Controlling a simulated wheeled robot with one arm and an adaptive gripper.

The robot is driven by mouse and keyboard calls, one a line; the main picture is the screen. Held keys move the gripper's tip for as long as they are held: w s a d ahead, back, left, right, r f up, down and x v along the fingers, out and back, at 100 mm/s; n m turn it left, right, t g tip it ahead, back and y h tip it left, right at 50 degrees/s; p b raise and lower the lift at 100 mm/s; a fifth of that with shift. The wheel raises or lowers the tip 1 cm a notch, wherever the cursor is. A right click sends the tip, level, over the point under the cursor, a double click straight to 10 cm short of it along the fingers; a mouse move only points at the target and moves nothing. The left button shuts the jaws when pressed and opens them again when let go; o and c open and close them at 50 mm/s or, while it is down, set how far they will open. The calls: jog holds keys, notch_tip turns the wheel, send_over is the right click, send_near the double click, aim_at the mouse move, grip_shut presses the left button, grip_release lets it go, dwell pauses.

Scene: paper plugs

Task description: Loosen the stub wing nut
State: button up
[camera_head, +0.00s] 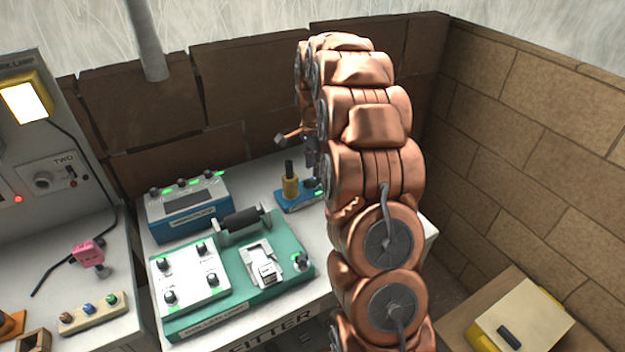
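My copper arm reaches up and over the bench. The visible part of my gripper (294,137) is at the left of the arm, above the back of the bench. The arm hides most of it, so its opening cannot be told. Below it stands a small blue-based fixture (293,199) with a yellow cylinder (290,187) and a dark post (289,167) on top. My gripper looks a little above and to the right of this post, apparently apart from it. I cannot make out a wing nut for certain; it may be hidden behind the arm.
A green machine (240,292) with white knob panel, dark roller (246,219) fills the bench front. A blue box with knobs (188,205) stands behind it. A pink block (88,252) is on the left bench, a yellow-edged box (522,318) at lower right. Brick walls enclose the back and right.

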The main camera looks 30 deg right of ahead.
aim_at(314, 181)
jog(key=shift+f, duration=0.15)
jog(key=shift+f+b, duration=1.1)
jog(key=shift+f, duration=0.75)
jog(key=shift+c, duration=0.4)
grip_shut()
